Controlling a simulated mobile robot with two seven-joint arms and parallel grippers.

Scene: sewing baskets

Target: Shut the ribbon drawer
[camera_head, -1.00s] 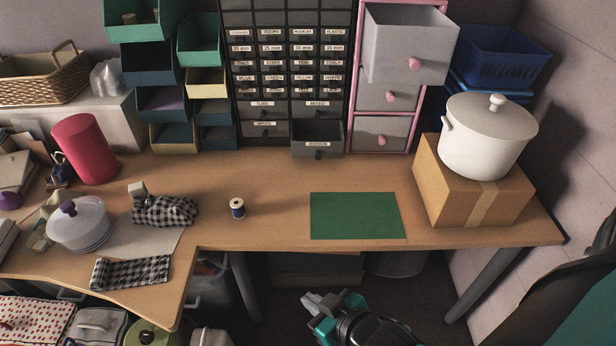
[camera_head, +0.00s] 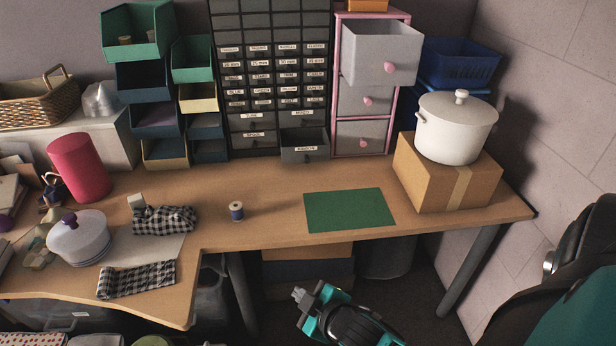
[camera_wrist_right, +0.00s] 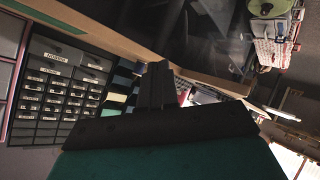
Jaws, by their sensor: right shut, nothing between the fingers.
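In the head view a dark grey drawer (camera_head: 304,153) with a small white label sticks out at the bottom right of the dark drawer cabinet (camera_head: 268,73). Its label is too small to read surely. In the wrist view the cabinet (camera_wrist_right: 62,98) appears turned over, with a labelled drawer (camera_wrist_right: 58,50) near its upper end. My right gripper (camera_head: 298,295) is shut and empty, in front of the desk's front edge and well away from the drawer. Its shut fingers (camera_wrist_right: 155,85) show in the wrist view. My left gripper is out of view.
The pink-framed cabinet (camera_head: 334,115) also has its top grey drawer (camera_head: 380,55) pulled out. A green mat (camera_head: 348,210) and a thread spool (camera_head: 236,211) lie on the desk (camera_head: 270,185). A white pot (camera_head: 455,130) stands on a cardboard box (camera_head: 440,185) at right.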

